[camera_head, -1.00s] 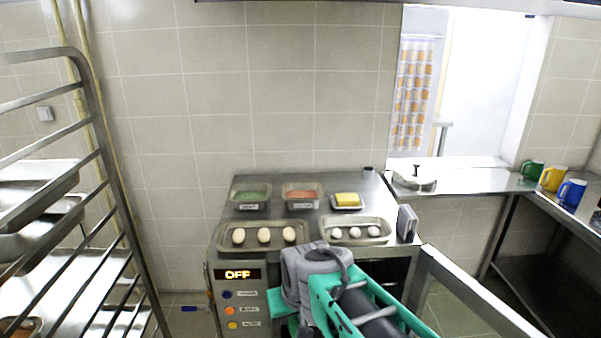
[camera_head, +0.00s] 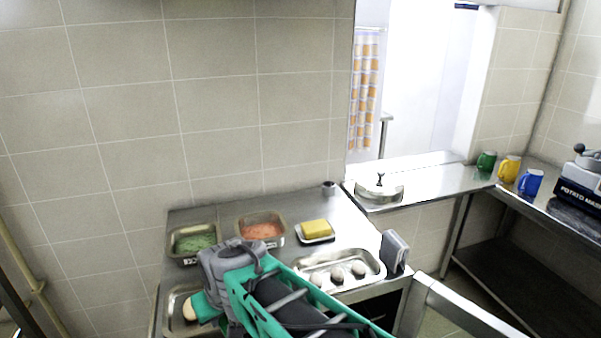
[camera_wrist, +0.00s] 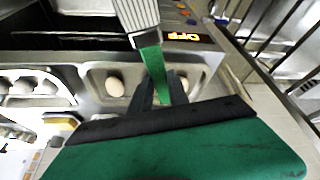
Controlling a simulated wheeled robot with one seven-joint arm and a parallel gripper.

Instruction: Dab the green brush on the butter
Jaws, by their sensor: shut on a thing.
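The butter (camera_head: 317,228) is a yellow block on a small pale dish at the back right of the steel counter in the head view. The green brush (camera_wrist: 153,62) is in the wrist view, with a green handle and a pale grey ribbed head. My gripper (camera_wrist: 160,88) is shut on its handle, and the brush head points away from the fingers. In the head view my gripper is over the front left of the counter, left of and nearer than the butter. Brush and butter are apart. My wrist hides the brush in the head view.
A tray with several small white balls (camera_head: 337,275) lies in front of the butter. Pans of red (camera_head: 262,231) and green (camera_head: 194,243) filling stand to its left. A large-egg tray (camera_head: 171,318) is partly hidden by my arm. A grey upright block (camera_head: 394,252) stands at the right edge.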

